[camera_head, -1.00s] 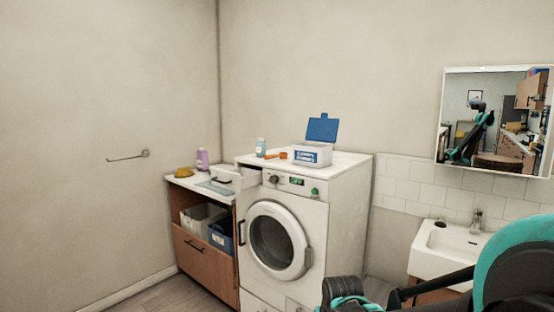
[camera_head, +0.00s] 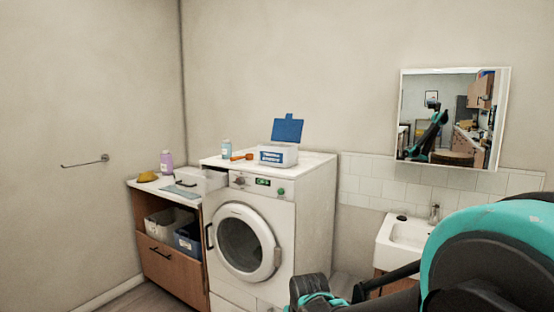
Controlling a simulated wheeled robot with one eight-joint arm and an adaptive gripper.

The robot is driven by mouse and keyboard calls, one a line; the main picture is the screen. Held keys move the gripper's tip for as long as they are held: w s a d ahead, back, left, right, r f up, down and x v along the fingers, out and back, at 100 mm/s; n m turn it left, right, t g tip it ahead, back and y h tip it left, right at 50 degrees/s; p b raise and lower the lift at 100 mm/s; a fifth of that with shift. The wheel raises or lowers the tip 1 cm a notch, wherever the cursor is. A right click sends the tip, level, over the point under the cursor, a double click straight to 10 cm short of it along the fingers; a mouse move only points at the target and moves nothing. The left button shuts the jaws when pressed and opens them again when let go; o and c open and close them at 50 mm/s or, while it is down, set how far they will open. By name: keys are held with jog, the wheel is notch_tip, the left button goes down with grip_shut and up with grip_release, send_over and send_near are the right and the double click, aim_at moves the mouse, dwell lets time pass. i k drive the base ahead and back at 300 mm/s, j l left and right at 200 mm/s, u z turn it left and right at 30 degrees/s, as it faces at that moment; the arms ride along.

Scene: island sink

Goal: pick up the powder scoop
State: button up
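The powder scoop (camera_head: 243,156) is small and orange. It lies on top of the white washing machine (camera_head: 316,161), just left of a white powder box (camera_head: 278,157) with its blue lid standing open. A small pale bottle with a blue cap (camera_head: 226,149) stands just left of the scoop. My arm, black and teal, fills the lower right of the view, well apart from the scoop. I cannot make out my gripper's fingers in this view.
Left of the machine, a wooden cabinet (camera_head: 172,262) holds bins and has a purple bottle (camera_head: 166,162) and a yellow cloth-like item (camera_head: 147,176) on top. A white sink (camera_head: 403,236) and mirror (camera_head: 452,118) are at right. A towel bar (camera_head: 85,162) is on the left wall.

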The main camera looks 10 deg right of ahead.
aim_at(248, 157)
jog(key=i, duration=0.6)
jog(key=i+u, duration=0.35)
jog(key=u, duration=0.15)
jog(key=i+l+u, duration=0.2)
jog(key=i+u, duration=0.15)
jog(key=u, duration=0.15)
